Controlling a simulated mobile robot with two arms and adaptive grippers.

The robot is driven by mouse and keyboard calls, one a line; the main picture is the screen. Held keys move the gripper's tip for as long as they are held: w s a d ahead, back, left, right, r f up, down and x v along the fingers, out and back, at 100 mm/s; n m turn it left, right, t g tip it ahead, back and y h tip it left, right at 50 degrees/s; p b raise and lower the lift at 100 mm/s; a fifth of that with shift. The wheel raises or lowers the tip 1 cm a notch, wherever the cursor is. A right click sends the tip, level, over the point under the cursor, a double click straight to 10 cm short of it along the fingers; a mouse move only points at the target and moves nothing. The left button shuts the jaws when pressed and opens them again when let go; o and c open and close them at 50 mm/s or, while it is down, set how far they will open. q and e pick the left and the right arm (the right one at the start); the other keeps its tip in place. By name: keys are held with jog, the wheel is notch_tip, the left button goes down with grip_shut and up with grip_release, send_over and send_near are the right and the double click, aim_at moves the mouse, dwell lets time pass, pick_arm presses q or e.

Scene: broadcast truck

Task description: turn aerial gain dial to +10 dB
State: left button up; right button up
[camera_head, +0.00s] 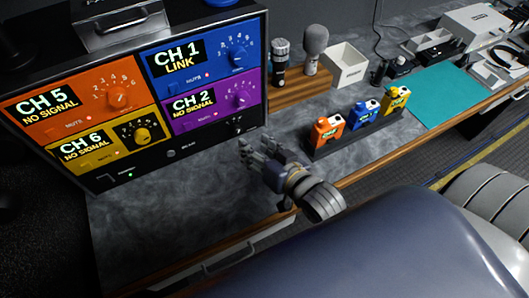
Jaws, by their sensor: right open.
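A black rack (196,162) at the left holds four coloured channel panels. I cannot read which control is the aerial gain dial. Small controls (171,153) sit along the rack's lower strip. My right gripper (250,153) is open and empty, above the counter just right of the rack's lower right corner, its fingers pointing left. My left gripper is not in view.
Orange (327,133), blue (362,113) and yellow (394,99) units stand in a dark holder right of my gripper. Two microphones (314,48) and a white box (344,66) stand behind. The grey counter (150,225) in front of the rack is bare.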

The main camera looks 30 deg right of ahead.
jog(key=shift+v, duration=1.85)
